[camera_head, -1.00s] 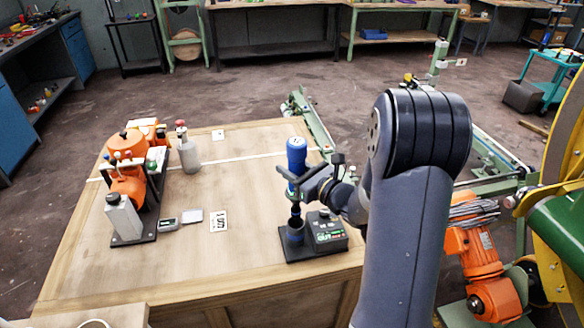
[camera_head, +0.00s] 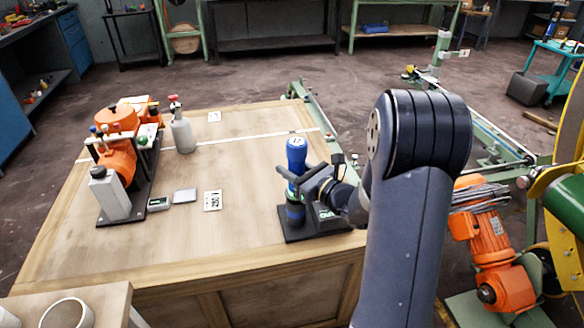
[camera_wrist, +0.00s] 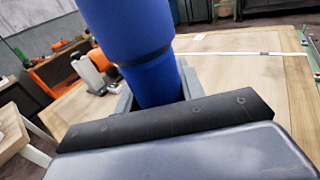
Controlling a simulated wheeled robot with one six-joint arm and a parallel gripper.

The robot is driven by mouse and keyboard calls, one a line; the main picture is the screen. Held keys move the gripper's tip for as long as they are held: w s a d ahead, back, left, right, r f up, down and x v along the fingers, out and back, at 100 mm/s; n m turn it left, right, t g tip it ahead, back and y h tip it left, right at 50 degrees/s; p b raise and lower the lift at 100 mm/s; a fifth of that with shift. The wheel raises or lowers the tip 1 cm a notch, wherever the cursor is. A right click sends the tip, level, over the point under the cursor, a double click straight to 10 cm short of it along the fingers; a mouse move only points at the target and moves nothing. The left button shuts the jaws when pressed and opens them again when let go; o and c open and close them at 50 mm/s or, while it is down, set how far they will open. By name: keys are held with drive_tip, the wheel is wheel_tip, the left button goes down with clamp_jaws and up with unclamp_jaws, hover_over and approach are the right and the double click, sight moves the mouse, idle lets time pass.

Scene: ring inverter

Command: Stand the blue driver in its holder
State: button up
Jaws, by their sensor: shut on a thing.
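The blue driver (camera_head: 297,152) stands upright over the front right of the wooden table; its handle also fills the top middle of the wrist view (camera_wrist: 130,40). My gripper (camera_head: 298,183) is shut around the driver's body, below its blue top. The holder, a black base (camera_head: 290,237) with an upright round cup (camera_head: 295,214), is directly under the driver. The driver's lower end reaches down to the cup and appears to be in it. The gripper hides part of this, so I cannot tell whether it is fully seated.
A black box on the holder's base is partly hidden by my arm. On the table's left stand an orange machine (camera_head: 118,155) and a grey bottle (camera_head: 182,133). Small flat items (camera_head: 184,196) and a marked card (camera_head: 213,200) lie mid-table. The table's middle is mostly clear.

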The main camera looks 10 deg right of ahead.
drive_tip(key=shift+f+b, duration=0.4)
drive_tip(key=shift+f, duration=0.45)
idle(0.3)
drive_tip(key=o, duration=1.2)
drive_tip(key=shift+f, duration=0.15)
drive_tip(key=shift+s, duration=0.1)
drive_tip(key=v, duration=1)
drive_tip(key=shift+s+d+b, duration=0.15)
drive_tip(key=shift+s+b, duration=0.15)
drive_tip(key=shift+b, duration=0.15)
drive_tip(key=shift+w, duration=0.1)
